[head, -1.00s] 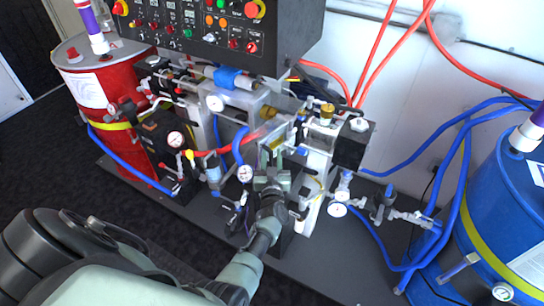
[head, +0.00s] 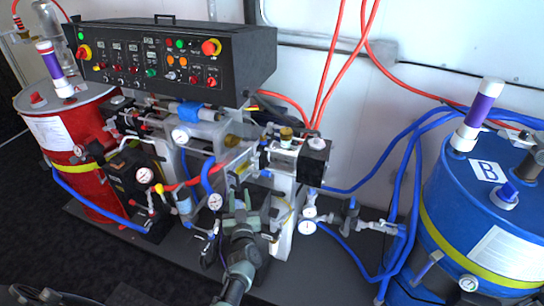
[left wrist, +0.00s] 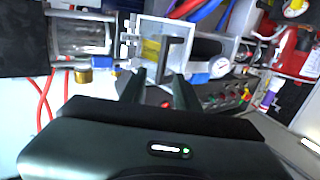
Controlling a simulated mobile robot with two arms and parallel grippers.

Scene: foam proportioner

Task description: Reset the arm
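My left arm comes up from the bottom of the head view. My left gripper (head: 240,203) is in front of the lower middle of the foam proportioner (head: 200,128), close to its white pump block (head: 284,208). In the left wrist view the gripper's two dark fingers (left wrist: 160,88) stand apart, with a gap between them. A dark bent handle (left wrist: 172,55) shows just beyond the fingertips, in front of a light metal frame. I cannot tell whether a finger touches it. My right gripper is not in view.
A black control box (head: 170,58) with buttons tops the machine. A red drum (head: 85,135) stands left and a blue drum marked B (head: 470,225) right. Blue and red hoses (head: 335,60) run beside the machine. Dark floor (head: 40,230) is open at the left.

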